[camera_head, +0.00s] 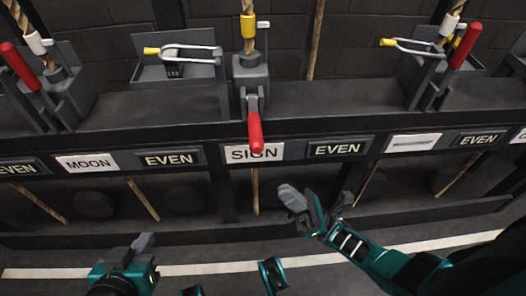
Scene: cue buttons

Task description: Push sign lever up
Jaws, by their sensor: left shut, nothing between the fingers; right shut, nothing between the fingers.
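The sign lever (255,132) has a red grip and hangs pointing down from a grey bracket (250,75), in front of the white "SIGN" label (238,153). My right gripper (292,197) is shut and empty, below and to the right of the lever's red tip, apart from it. My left gripper (144,243) is shut and empty at the lower left, well below the "MOON" label.
Other red levers stand tilted up at the far left (19,66) and the right (466,46). Yellow-tipped catches (152,51) sit beside the brackets. Ropes hang along the frame. A white line (60,273) crosses the floor.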

